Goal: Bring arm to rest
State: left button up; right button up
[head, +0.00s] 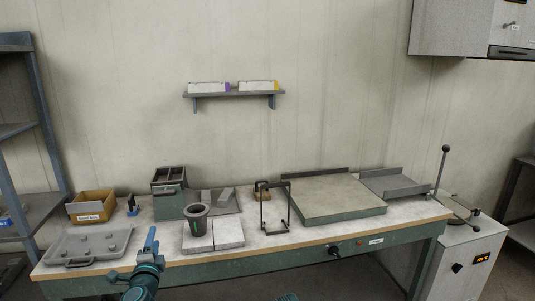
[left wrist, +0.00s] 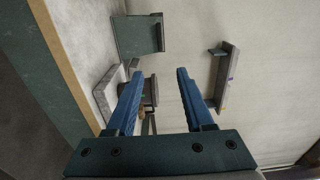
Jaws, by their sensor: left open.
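My left gripper (head: 151,240) is in front of the workbench's front edge in the head view, with its blue fingers pointing up and away. In the left wrist view the two blue fingers (left wrist: 160,76) are apart with nothing held between them. A dark round cup (head: 196,218) stands upright on pale slabs (head: 228,233), up and right of the gripper and apart from it. My right gripper does not show; only a small teal piece appears at the bottom edge of the head view.
The workbench (head: 290,256) spans the view. On it are a grey tray (head: 70,245), a cardboard box (head: 91,206), a green box (head: 168,204), a black wire frame (head: 262,212) and a large slab (head: 338,198). A wall shelf (head: 233,94) hangs behind. A cabinet with a lever (head: 441,170) stands right.

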pick_arm(q)
jog(key=s+d+f+m+g+h+p, duration=0.15)
jog(key=d+m+h, duration=0.25)
jog(key=d+m, duration=0.55)
jog(key=s+d+f+m+g+h+p, duration=0.1)
jog(key=d+m+g+h, duration=0.25)
jog(key=d+m, duration=0.65)
jog(key=s+d+f+m+g+h+p, duration=0.1)
jog(key=d+m+h+p, duration=0.1)
jog(key=d+m+h, duration=0.55)
jog(key=s+d+f+m+g+y+p, duration=0.1)
jog(key=s+d+f+m+g+y, duration=0.3)
jog(key=m, duration=0.6)
jog(key=s+d+f+m+g+y+p, duration=0.15)
jog(key=s+f+m+g, duration=0.35)
jog(key=m, duration=0.6)
jog(key=s+a+m+g+y+p, duration=0.2)
jog(key=s+a+m+y, duration=0.3)
jog(key=s+m, duration=0.5)
jog(key=m+g+y, duration=0.1)
jog(key=m+y, duration=0.1)
jog(key=shift+s+a+m, duration=0.2)
jog(key=shift+s+m, duration=0.05)
jog(key=shift+m, duration=0.05)
